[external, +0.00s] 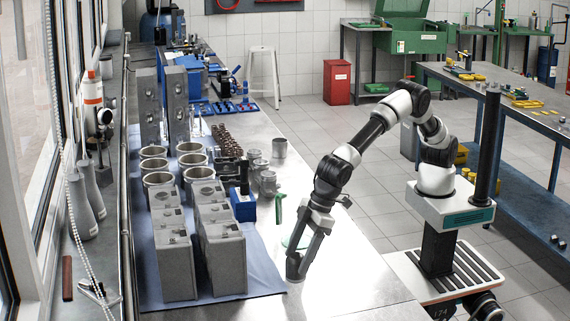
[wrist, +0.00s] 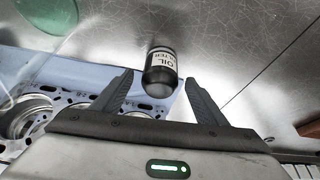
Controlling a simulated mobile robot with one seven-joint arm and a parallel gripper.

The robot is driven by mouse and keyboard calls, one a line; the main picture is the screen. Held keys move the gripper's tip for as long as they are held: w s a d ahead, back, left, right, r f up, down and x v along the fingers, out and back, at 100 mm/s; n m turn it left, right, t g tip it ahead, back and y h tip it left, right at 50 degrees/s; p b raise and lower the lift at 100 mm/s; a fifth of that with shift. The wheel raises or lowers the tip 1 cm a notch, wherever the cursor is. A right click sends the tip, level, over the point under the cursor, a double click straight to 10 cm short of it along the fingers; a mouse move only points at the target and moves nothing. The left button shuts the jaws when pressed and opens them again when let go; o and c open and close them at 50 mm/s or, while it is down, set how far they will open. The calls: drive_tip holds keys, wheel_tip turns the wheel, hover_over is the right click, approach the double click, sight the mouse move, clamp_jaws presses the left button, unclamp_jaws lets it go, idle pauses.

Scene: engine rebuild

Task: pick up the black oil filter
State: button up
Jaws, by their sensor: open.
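The black oil filter (wrist: 161,62) shows in the wrist view, with a pale label reading "OIL" and a rounded grey end facing the camera. It is on the grey metal bench top, just beyond and between the spread fingers of my gripper (wrist: 160,80). Gaps show on both sides of it, so the jaws are open and not closed on it. In the external view my gripper (external: 299,264) reaches down at the bench, right of the blue mat. A small dark shape at its fingertips appears to be the filter, partly hidden by the fingers.
The blue mat (external: 258,272) left of my gripper carries engine blocks (external: 222,255), cylinder liners (external: 158,181) and other parts. A green translucent round item (wrist: 48,14) lies nearby. The bench (external: 345,275) is bare to the right of my gripper.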

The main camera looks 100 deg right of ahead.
drive_tip(key=shift+x, duration=0.95)
drive_tip(key=shift+r, duration=0.1)
drive_tip(key=shift+c, duration=0.5)
drive_tip(key=c, duration=1.2)
